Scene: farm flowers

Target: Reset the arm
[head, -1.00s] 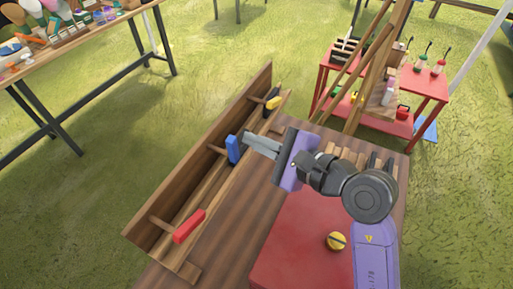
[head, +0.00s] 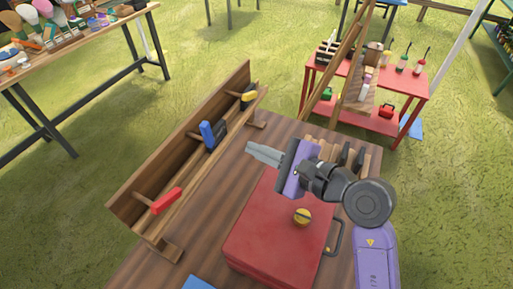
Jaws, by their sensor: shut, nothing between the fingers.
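My gripper (head: 264,154) is shut and empty. It hangs over the wooden table (head: 185,240), with its fingers pointing left toward the rack. My purple and dark grey arm reaches in from the lower right. The wooden rack (head: 137,187) runs along the table's left edge. A red-handled tool (head: 165,201), a blue-handled tool (head: 208,134) and a yellow-and-black tool (head: 248,96) sit in it. The gripper is apart from all of them.
Wooden blocks (head: 325,147) stand behind my gripper. A red shelf table (head: 398,85) stands at back right, and a cluttered table (head: 115,45) at upper left. Grass lies between.

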